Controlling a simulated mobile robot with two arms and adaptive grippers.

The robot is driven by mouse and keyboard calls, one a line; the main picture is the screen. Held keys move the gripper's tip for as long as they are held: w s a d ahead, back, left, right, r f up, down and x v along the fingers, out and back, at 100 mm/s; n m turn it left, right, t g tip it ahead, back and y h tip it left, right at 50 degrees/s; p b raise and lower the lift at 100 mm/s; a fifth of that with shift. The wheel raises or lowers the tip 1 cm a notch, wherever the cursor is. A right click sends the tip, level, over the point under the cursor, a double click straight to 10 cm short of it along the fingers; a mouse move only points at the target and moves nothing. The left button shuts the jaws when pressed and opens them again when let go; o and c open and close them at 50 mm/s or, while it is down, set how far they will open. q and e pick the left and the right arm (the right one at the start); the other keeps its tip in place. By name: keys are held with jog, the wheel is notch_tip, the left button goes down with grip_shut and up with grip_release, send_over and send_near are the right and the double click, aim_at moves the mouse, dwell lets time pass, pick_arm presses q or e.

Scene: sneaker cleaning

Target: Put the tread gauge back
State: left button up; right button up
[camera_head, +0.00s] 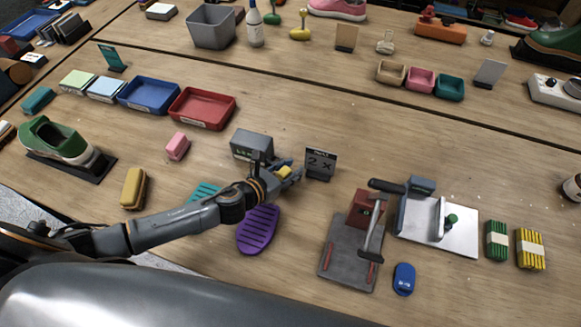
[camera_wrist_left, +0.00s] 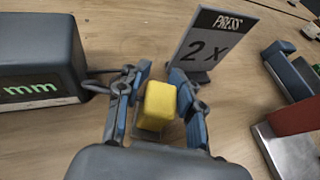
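A grey box with a green "mm" display stands mid-table in the head view (camera_head: 252,145) and at the left of the left wrist view (camera_wrist_left: 40,70); it looks like the gauge's readout. My left gripper (camera_head: 289,173) is low beside it, on its right. Its blue fingers (camera_wrist_left: 160,85) are on both sides of a small yellow block (camera_wrist_left: 158,105), apparently the tread gauge's hand piece, and look closed on it. A dark bent piece runs between the box and the left finger. Whether the block touches the table is hidden. My right gripper is not in view.
A "PRESS 2 X" sign (camera_head: 320,163) stands just right of my left gripper. A purple sole (camera_head: 258,230) lies in front of it. A press with a black handle (camera_head: 348,250) stands further right. Red (camera_head: 203,124) and blue trays are behind left.

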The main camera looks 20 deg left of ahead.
pick_arm(q)
jog(key=shift+o, duration=0.3)
jog(key=shift+r, duration=0.1)
jog(key=shift+s+r, duration=0.1)
jog(key=shift+s, duration=0.05)
jog(key=b+v, duration=0.1)
jog(key=v, duration=0.9)
jog(key=shift+s+a+b, duration=0.25)
jog(key=shift+s+b, duration=0.1)
jog(key=shift+b, duration=0.05)
jog(key=shift+s+a+r, duration=0.15)
jog(key=shift+s+r, duration=0.1)
jog(key=shift+s, duration=0.15)
